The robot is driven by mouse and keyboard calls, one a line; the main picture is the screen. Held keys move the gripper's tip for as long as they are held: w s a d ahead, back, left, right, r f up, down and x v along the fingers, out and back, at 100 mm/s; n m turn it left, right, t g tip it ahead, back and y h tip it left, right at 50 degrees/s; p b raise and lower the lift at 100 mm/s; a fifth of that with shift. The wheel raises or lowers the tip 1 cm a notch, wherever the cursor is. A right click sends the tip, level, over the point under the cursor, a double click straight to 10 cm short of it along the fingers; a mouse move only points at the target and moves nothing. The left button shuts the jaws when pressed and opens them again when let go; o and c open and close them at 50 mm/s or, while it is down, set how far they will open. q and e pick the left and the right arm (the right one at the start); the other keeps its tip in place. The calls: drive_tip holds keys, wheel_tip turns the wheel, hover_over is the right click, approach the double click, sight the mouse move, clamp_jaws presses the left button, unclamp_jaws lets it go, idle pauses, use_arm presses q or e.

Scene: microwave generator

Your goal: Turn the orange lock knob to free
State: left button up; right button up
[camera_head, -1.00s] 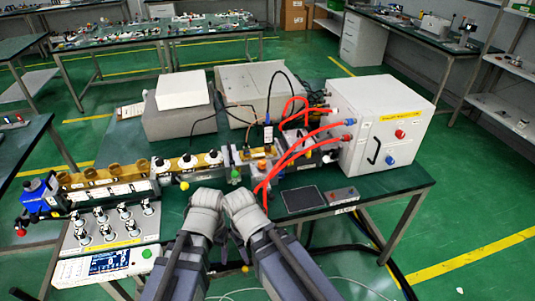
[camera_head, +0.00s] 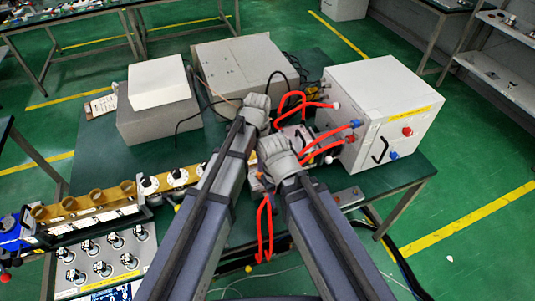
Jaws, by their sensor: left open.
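The orange lock knob cannot be made out; my arms cover the middle of the waveguide line (camera_head: 90,205). My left gripper (camera_head: 257,108) is at the end of the arm from the left, over the middle of the bench near the red hoses. It is open, and its fingertips are mostly hidden by its wrist. My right gripper (camera_head: 276,150) is just below and right of it in the picture, close to the hoses, with its fingers hidden behind its wrist. I see nothing held in either.
A white generator box (camera_head: 372,112) with red hoses (camera_head: 334,127) stands at the right. Grey boxes (camera_head: 240,75) stand at the back. A panel of several knobs (camera_head: 105,255) is at the lower left. Bare green bench top (camera_head: 97,150) shows at the left.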

use_arm(q)
drive_tip(key=shift+w+d+r, duration=0.1)
drive_tip(key=shift+w+d, duration=0.05)
drive_tip(key=shift+w, duration=0.35)
drive_tip(key=shift+s, duration=0.1)
wheel_tip(320, 180, down, 8)
drive_tip(key=b, duration=0.8)
drive_tip(key=shift+r, duration=0.1)
clamp_jaws()
